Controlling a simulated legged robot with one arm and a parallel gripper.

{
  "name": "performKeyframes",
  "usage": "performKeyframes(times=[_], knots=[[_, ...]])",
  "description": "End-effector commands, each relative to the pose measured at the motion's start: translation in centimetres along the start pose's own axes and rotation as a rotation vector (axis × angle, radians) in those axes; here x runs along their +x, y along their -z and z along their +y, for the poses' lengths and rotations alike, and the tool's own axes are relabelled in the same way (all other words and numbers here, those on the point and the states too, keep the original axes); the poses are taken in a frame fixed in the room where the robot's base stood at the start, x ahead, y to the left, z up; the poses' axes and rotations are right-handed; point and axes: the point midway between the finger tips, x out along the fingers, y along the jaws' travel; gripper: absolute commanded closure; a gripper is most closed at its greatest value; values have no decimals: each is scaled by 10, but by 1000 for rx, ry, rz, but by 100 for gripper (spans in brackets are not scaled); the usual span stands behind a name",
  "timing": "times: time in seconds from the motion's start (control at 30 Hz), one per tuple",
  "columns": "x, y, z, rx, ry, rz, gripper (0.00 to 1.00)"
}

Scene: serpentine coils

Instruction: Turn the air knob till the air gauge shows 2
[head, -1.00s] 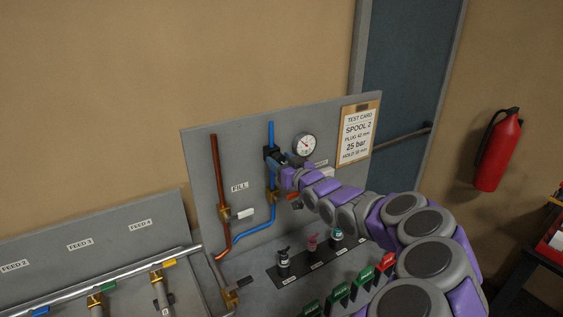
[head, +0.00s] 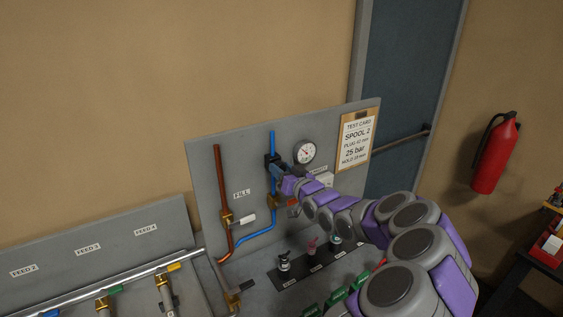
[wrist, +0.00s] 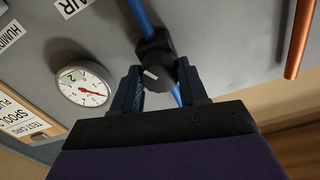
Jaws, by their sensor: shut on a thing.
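The air knob (wrist: 157,74) is a black round knob with a white pointer mark, on a black valve body on the blue pipe (wrist: 141,16). My gripper (wrist: 161,84) has its two dark fingers on either side of the knob and is shut on it. The air gauge (wrist: 83,87) is a white round dial left of the knob in the wrist view. Its red needle points right and slightly down there, but the scale is too small to read surely. The gauge (head: 304,152) also shows in the head view, where my gripper (head: 276,164) and arm hide the knob.
A copper pipe (head: 221,190) with a brass valve stands left of the blue pipe. A test card (head: 356,139) hangs right of the gauge. Several small bottles and green blocks stand on the bench below my arm. A fire extinguisher (head: 496,153) hangs on the right wall.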

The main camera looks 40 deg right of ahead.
Motion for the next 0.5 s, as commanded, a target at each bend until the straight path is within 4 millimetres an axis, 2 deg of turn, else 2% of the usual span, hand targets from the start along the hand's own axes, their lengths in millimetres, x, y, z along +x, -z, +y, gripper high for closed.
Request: performKeyframes(times=[0.03, 0.23, 0.5], knots=[[0, 6, 0, 33, -3, 1, 88], [-1, 3, 1, 150, -2, -1, 88], [-1, 1, 2, 198, -2, 5, 88]])
